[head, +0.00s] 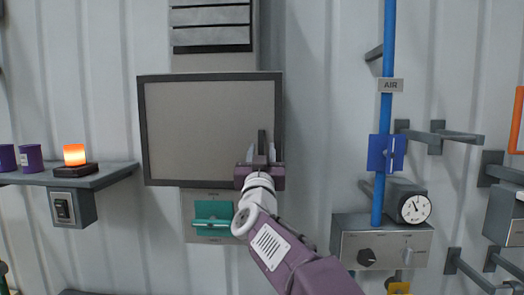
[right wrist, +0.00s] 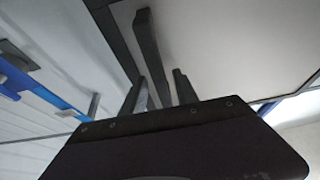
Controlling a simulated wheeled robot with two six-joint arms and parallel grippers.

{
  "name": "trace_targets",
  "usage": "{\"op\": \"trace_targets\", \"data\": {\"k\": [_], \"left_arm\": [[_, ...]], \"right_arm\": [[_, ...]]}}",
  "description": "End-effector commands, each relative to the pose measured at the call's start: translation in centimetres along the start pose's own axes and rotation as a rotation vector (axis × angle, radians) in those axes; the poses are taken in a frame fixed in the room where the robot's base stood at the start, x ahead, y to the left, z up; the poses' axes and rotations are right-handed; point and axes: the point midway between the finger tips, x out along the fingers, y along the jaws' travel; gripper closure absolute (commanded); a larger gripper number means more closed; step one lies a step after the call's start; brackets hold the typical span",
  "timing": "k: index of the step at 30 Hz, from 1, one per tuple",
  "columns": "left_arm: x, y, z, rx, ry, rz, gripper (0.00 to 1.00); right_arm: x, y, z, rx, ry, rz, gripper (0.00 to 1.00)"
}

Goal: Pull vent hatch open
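The vent hatch (head: 205,125) is a square beige panel with a dark frame, and it looks flat against the wall. Its dark upright bar handle (head: 262,138) is near the panel's right edge. In the right wrist view the handle (right wrist: 148,45) runs down between my fingers. My right gripper (head: 262,158) is at the handle's lower end, with one finger on each side. In the right wrist view the right gripper (right wrist: 160,90) has its fingers apart, with a gap between the handle and the right finger. My left gripper is not in view.
A louvred vent (head: 211,25) is above the hatch. A teal lever (head: 212,212) is just below it. A shelf (head: 100,177) with a glowing lamp (head: 75,155) is at left. A blue air pipe (head: 388,55) and a gauge box (head: 382,242) are at right.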

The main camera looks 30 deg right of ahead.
Motion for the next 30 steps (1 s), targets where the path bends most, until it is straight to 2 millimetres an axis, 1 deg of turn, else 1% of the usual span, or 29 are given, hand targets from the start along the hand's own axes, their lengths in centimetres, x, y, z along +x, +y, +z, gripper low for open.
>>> {"op": "trace_targets", "data": {"k": [1,2,3,4,30], "left_arm": [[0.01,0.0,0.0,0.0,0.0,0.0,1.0],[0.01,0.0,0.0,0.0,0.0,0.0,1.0],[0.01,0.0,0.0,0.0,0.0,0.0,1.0],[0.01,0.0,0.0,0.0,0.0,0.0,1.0],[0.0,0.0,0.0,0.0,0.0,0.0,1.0]], "right_arm": [[-0.02,-0.02,0.0,0.0,0.0,0.0,0.78],[-0.02,-0.02,0.0,0.0,0.0,0.0,0.86],[-0.03,-0.02,0.0,0.0,0.0,0.0,0.97],[-0.03,-0.02,0.0,0.0,0.0,0.0,1.0],[-0.04,-0.03,0.03,0.0,-0.001,-0.001,1.0]]}}
